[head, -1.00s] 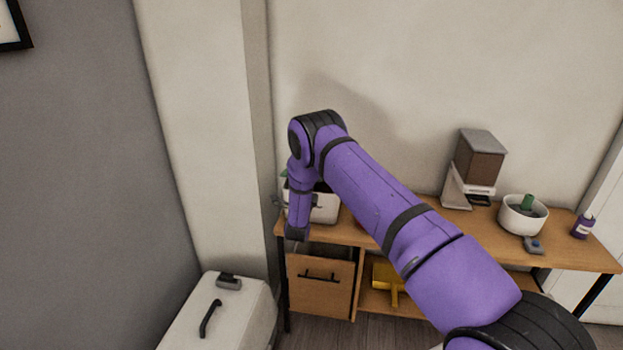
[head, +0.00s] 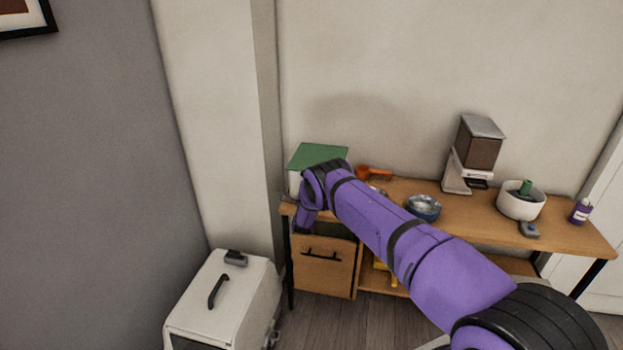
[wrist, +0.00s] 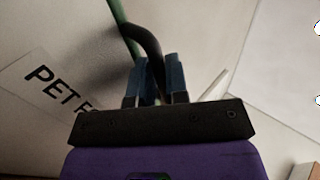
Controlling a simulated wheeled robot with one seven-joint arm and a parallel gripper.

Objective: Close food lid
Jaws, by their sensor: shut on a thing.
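The food box is a white container (head: 294,184) at the left end of the wooden table, partly hidden behind my arm. In the wrist view, the box front (wrist: 60,125) carries a label reading "PET F…", and a green edge of the lid (wrist: 117,12) shows above. My gripper (wrist: 157,62) is shut on the curved black lid handle (wrist: 146,38). The fingertips are hidden in the head view.
A white pet carrier (head: 225,305) stands on the floor at left.

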